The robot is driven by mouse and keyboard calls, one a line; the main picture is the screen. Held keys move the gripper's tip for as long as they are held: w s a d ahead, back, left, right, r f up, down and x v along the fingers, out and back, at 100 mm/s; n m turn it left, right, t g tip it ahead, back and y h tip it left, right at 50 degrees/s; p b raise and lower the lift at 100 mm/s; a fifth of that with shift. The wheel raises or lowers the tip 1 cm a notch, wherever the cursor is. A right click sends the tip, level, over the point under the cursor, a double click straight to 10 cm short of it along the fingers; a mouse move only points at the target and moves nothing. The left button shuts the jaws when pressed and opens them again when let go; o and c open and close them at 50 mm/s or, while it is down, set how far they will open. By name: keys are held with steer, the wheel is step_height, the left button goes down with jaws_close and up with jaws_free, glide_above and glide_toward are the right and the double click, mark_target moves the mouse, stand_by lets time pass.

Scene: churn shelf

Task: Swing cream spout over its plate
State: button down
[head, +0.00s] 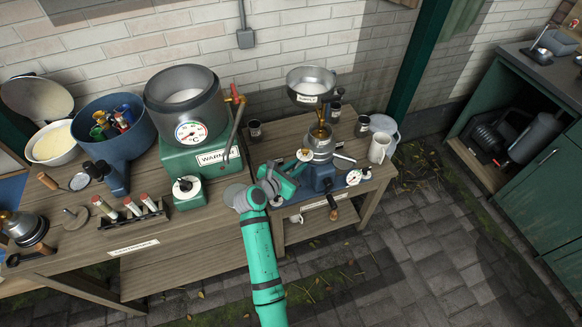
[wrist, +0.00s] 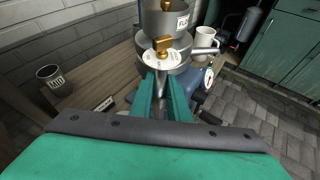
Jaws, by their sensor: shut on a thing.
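The cream separator (head: 322,172) stands on the right bench, with a metal bowl body and a blue base. A round white label disc (head: 304,155) sits at its left side; it shows in the wrist view (wrist: 164,57) just past the fingertips. My gripper (head: 297,168) reaches the separator from the left. In the wrist view its green fingers (wrist: 163,80) are closed in on a narrow metal part below the disc, seemingly the cream spout, mostly hidden by them. A second spout (wrist: 204,50) points right. A small lettered plate (wrist: 103,104) lies on the bench left of the fingers; its words are unreadable.
A supply bowl (head: 311,84) with a brass tap hangs above the separator. A white mug (head: 380,148) stands to the right and a dark labelled cup (head: 254,131) behind left. The green warmer (head: 205,153) stands left. A dial (head: 353,177) is on the right.

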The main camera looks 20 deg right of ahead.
steer(key=c, duration=1.7)
jaws_free()
steer(key=shift+r, duration=0.6)
steer(key=s+a+r, duration=0.1)
steer(key=s+r, duration=0.3)
steer(key=s+a+r, duration=0.2)
steer(key=s+r, duration=0.2)
steer(key=s+a+r, duration=0.1)
steer(key=s+r, duration=0.3)
steer(key=s, duration=0.1)
steer(key=shift+s+a, duration=0.1)
steer(key=shift+a, duration=0.3)
